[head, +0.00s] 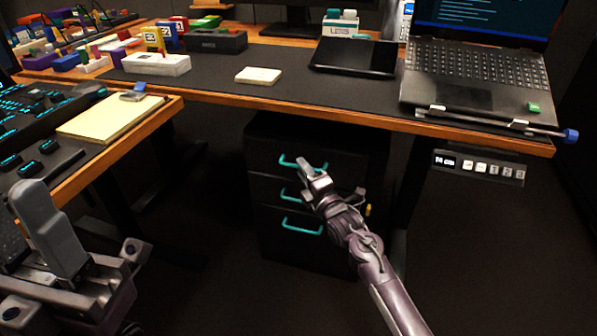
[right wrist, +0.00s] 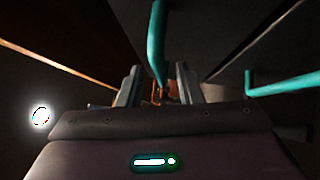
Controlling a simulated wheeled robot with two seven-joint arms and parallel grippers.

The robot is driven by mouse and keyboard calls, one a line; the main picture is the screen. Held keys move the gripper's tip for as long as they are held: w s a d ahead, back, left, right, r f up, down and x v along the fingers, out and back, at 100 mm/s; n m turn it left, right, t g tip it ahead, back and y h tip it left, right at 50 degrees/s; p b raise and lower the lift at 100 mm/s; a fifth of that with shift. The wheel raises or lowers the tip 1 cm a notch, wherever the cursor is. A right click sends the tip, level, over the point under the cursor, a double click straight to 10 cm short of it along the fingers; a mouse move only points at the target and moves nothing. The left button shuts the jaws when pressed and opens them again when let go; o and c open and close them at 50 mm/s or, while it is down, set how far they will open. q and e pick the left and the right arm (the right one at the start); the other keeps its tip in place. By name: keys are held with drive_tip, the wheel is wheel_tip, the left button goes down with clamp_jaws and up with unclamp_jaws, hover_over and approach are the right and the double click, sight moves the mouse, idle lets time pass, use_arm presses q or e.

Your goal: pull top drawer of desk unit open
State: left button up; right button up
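The black desk drawer unit (head: 264,235) stands under the desk, with several teal handles on its front. The top drawer's handle (head: 288,162) is uppermost, and the drawer looks shut. My right gripper (head: 306,170) is at the right part of this handle. In the right wrist view a teal handle (right wrist: 157,45) reaches between the two grey fingers of the right gripper (right wrist: 158,88), which stand apart with gaps beside it. My left gripper (head: 48,222) seems to be the grey part at the lower left, away from the unit; its finger gap is hidden.
The desk edge (head: 330,113) runs above the unit, over my right gripper. The middle handle (head: 291,195) and lower handle (head: 302,228) are just below. A control panel (head: 478,167) hangs under the desk at right. Dark floor is open in front.

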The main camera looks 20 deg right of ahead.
drive_tip(key=shift+x, duration=1)
drive_tip(key=shift+c, duration=0.2)
clamp_jaws()
drive_tip(key=shift+f, duration=0.1)
